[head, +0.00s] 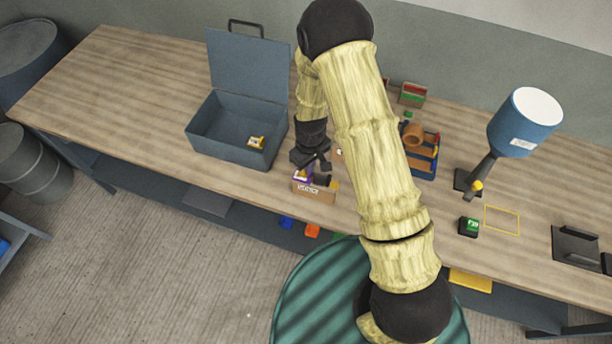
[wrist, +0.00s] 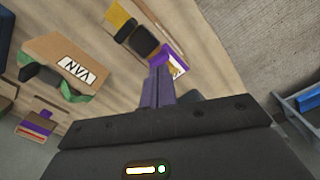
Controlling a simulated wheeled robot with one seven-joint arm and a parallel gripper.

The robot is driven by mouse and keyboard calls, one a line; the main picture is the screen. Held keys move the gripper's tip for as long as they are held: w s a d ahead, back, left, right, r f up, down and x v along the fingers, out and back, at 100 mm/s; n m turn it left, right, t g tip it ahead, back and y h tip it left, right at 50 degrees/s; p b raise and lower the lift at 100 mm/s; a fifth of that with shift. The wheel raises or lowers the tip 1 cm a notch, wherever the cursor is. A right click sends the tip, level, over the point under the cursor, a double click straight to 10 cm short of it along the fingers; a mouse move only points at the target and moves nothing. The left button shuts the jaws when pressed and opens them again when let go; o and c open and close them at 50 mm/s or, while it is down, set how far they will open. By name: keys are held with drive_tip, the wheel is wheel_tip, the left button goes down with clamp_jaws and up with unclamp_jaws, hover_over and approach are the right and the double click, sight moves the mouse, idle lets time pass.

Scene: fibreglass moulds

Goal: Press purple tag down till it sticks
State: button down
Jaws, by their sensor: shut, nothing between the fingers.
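In the wrist view the purple tag (wrist: 176,57) has a pale and orange face and lies just beyond my fingertips, slightly to the right. My gripper (head: 317,164) points down over this spot. In the wrist view my gripper (wrist: 161,70) has its two fingers together with nothing between them. The fingertips overlap the tag's left edge in the picture; I cannot tell whether they touch it.
Dark blocks (wrist: 145,41) and a yellow piece (wrist: 117,15) lie near the tag. An open blue-grey metal box (head: 232,152) stands left of my gripper. A blue organiser (head: 422,160) and a blue-shaded lamp (head: 519,132) stand to the right. The table's left end is clear.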

drive_tip(key=shift+f+b, duration=0.6)
drive_tip(key=shift+f, duration=0.25)
idle(0.5)
idle(0.4)
drive_tip(key=shift+r+p, duration=2.3)
drive_tip(key=shift+r, duration=1.25)
drive_tip(key=s+d+r+m+t+b, duration=0.2)
drive_tip(key=s+d+r+m+b, duration=0.6)
drive_tip(key=s+d+r+b, duration=0.2)
drive_tip(key=s+d+r, duration=0.1)
drive_tip(key=s+d, duration=0.1)
drive_tip(key=d, duration=0.1)
drive_tip(key=shift+s+d+r+t+b, duration=0.15)
drive_tip(key=shift+s+d+t+b, duration=0.1)
drive_tip(key=shift+d+t+b, duration=0.1)
